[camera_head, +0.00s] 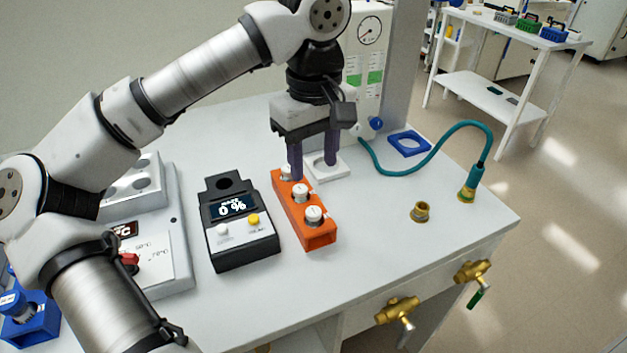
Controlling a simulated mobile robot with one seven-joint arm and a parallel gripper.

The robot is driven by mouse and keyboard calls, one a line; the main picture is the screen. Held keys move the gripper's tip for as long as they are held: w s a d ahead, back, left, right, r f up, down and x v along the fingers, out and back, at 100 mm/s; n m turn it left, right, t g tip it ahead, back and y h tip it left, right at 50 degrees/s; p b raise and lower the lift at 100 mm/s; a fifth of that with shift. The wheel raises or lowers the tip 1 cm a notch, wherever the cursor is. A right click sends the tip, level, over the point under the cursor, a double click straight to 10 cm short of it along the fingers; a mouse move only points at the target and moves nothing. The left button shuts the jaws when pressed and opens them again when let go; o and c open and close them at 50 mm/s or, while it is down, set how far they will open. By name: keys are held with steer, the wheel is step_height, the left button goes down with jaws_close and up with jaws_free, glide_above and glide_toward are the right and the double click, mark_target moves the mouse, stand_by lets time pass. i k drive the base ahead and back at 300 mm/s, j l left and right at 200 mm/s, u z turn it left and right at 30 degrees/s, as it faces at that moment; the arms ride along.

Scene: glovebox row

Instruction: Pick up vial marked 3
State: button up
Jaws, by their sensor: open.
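An orange rack (318,237) stands on the bench and holds three white-capped vials in a row. The front vial (314,214) and the middle vial (300,191) show clearly. The back vial (286,171) is partly hidden by a finger of my gripper. I cannot read which vial is marked 3. My gripper (313,168) points down with its two purple fingers apart and nothing visible between them. It is over the back end of the rack, with one finger beside the back vial. I cannot tell whether it touches anything.
A black meter (241,241) stands close left of the rack. A white square holder (327,170) lies behind it. A blue holder (409,144), a teal hose (446,130) and a brass fitting (420,212) are to the right. The bench front right of the rack is clear.

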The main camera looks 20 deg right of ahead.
mark_target(286, 175)
steer(key=i+l+z, duration=0.1)
steer(key=l, duration=0.25)
steer(key=i+l+z, duration=0.1)
steer(key=l, duration=0.3)
steer(key=i+l+z, duration=0.1)
steer(key=l, duration=0.25)
steer(key=i+l+z, duration=0.1)
steer(key=i+l, duration=0.15)
